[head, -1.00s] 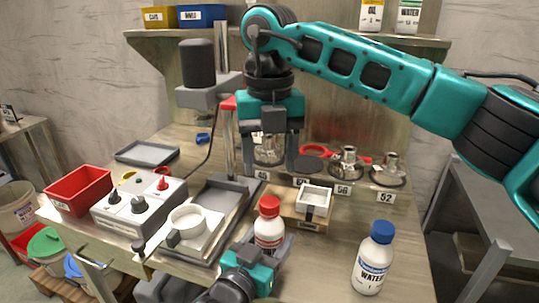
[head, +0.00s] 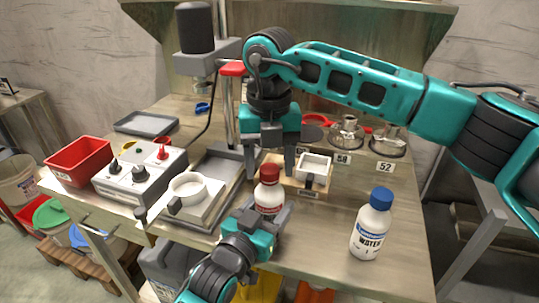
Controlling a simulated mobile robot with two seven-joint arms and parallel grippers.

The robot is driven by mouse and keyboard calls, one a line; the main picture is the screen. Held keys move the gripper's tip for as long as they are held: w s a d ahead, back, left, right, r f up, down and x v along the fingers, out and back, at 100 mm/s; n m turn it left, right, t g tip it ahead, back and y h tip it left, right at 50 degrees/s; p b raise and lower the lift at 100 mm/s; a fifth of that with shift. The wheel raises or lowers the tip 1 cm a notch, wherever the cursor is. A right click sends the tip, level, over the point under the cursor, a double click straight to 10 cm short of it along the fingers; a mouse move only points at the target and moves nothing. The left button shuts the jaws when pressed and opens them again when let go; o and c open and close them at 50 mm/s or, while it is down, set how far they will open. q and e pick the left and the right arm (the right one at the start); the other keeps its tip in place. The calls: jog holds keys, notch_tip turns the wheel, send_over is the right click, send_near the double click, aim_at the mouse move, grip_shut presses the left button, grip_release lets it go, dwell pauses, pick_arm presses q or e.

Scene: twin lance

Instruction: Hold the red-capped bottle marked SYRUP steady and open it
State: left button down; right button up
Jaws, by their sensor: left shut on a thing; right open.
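The red-capped bottle (head: 268,193) stands upright near the front of the table, its label partly hidden so I cannot read it. Its red cap (head: 270,173) is on. My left gripper (head: 272,217) is shut on the bottle's lower body, reaching in from the front. My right gripper (head: 270,172) points down from above, its fingers apart behind and over the cap; from this view I cannot tell whether they are around the cap. The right gripper is open.
A blue-capped WATER bottle (head: 371,225) stands to the right. A small white dish on a wooden block (head: 297,187) stands close by on the right. Metal fittings (head: 346,133) stand behind.

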jog(key=c, duration=1.1)
jog(key=n, duration=0.4)
jog(key=shift+n, duration=0.3)
jog(key=n, duration=0.4)
jog(key=shift+n, duration=0.4)
jog(key=shift+r, duration=0.2)
